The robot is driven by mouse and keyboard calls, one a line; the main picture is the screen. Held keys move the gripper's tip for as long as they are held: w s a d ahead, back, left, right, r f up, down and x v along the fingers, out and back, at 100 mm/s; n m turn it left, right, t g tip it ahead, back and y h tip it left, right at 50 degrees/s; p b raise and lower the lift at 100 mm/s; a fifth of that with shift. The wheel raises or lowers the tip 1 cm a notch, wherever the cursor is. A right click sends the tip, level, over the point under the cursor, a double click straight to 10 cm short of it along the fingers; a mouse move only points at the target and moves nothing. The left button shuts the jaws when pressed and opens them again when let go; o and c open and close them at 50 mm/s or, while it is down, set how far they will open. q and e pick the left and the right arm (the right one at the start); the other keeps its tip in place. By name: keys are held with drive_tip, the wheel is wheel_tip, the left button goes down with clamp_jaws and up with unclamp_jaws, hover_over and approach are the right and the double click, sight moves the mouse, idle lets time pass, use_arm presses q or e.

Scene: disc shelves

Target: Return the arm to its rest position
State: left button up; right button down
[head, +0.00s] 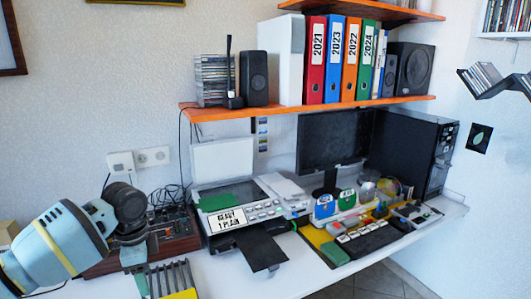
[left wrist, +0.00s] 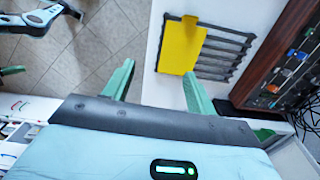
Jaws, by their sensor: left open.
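My left arm comes in from the left edge of the head view, and its gripper (head: 140,284) hangs down at the bottom, just left of the slotted rack (head: 185,271). In the left wrist view the two green fingers of this gripper (left wrist: 158,89) stand wide apart with nothing held between them. A yellow card (left wrist: 180,45) lies at the dark slotted rack (left wrist: 228,45), beyond the fingertips.
An orange shelf (head: 290,109) overhangs the back. Tiled floor (left wrist: 85,50) is open beside the desk.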

use_arm(q)
drive_tip(key=s+d+f+n+t+h, duration=0.1)
drive_tip(key=s+d+f+h, duration=0.1)
drive_tip(key=s+d+f, duration=0.5)
drive_tip(key=s+d+f+n+t+h+p, duration=0.1)
drive_tip(key=s+d+f+t, duration=0.2)
drive_tip(key=f, duration=0.6)
drive_tip(key=s+d+f+n+h, duration=0.2)
drive_tip(key=s+d+f, duration=0.2)
drive_tip(key=d+f, duration=0.35)
drive_tip(key=s+a+f+n+t+y+p, duration=0.1)
drive_tip(key=s+a, duration=0.4)
drive_tip(key=s, duration=0.7)
drive_tip(key=s+a+f+n+t+y, duration=0.2)
drive_tip(key=s+n, duration=0.4)
drive_tip(key=s, duration=0.7)
drive_tip(key=a+f+t, duration=0.1)
drive_tip(key=a, duration=0.1)
drive_tip(key=shift+s+a+t+p, duration=0.15)
drive_tip(key=shift+a+t+p, duration=0.2)
drive_tip(key=shift+t, duration=0.05)
use_arm(e)
drive_tip(key=shift+t, duration=0.5)
drive_tip(key=w+r, duration=0.1)
drive_tip(key=r, duration=0.1)
drive_tip(key=w+r, duration=0.1)
drive_tip(key=shift+w+d+r, duration=0.2)
drive_tip(key=shift+w+r, duration=0.1)
drive_tip(key=shift+r, duration=0.05)
drive_tip(key=shift+a, duration=0.1)
